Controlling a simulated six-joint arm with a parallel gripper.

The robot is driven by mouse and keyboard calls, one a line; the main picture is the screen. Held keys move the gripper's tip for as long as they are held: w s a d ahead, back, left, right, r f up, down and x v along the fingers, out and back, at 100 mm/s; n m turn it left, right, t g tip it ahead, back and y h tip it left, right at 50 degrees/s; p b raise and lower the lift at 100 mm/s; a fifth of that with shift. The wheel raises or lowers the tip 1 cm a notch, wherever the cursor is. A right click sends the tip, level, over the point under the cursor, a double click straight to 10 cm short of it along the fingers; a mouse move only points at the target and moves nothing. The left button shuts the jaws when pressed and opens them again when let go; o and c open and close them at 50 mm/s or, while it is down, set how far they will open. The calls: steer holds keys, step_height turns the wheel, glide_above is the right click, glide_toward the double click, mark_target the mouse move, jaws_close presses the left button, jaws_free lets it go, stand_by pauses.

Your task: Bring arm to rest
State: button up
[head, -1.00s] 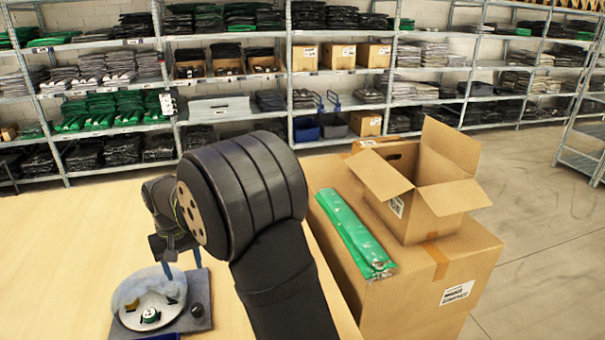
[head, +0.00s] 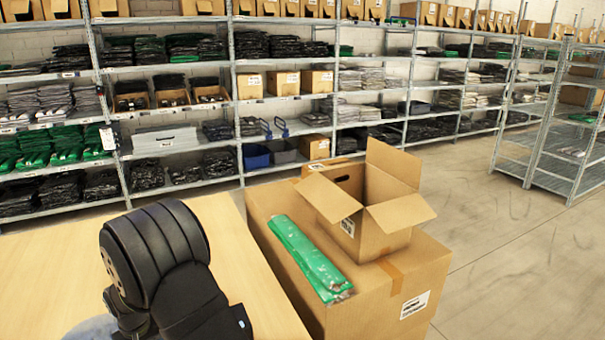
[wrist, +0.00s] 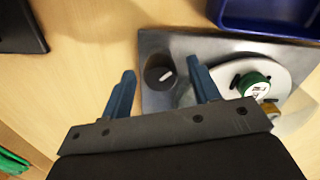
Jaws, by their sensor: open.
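My arm (head: 165,260) shows in the lower left of the head view, bent over the wooden table; its gripper is out of that view. In the wrist view my gripper (wrist: 165,92) has its two blue fingers apart, with nothing held between them. Beyond the fingertips is a grey base plate with a dark round knob (wrist: 159,73). On the plate sits a pale round dish (wrist: 285,75) carrying a green-and-white round item (wrist: 254,84) and a yellowish piece, to the right of the right finger. How high the fingers are above the plate I cannot tell.
A blue bin (wrist: 270,15) stands at the top right of the wrist view, and a dark object (wrist: 18,25) at the top left. Right of the table a large carton (head: 370,310) bears an open box (head: 390,220) and a green packet (head: 308,260). Stocked shelves line the back.

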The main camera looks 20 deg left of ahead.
stand_by(0.3)
step_height(320, 180, up, 17)
step_height(320, 180, down, 18)
steer(key=shift+r, duration=0.25)
steer(key=shift+r+n, duration=0.25)
steer(key=shift+n, duration=0.55)
steer(key=n, duration=0.7)
step_height(320, 180, up, 9)
steer(key=shift+r, duration=0.1)
steer(key=shift+o, duration=0.2)
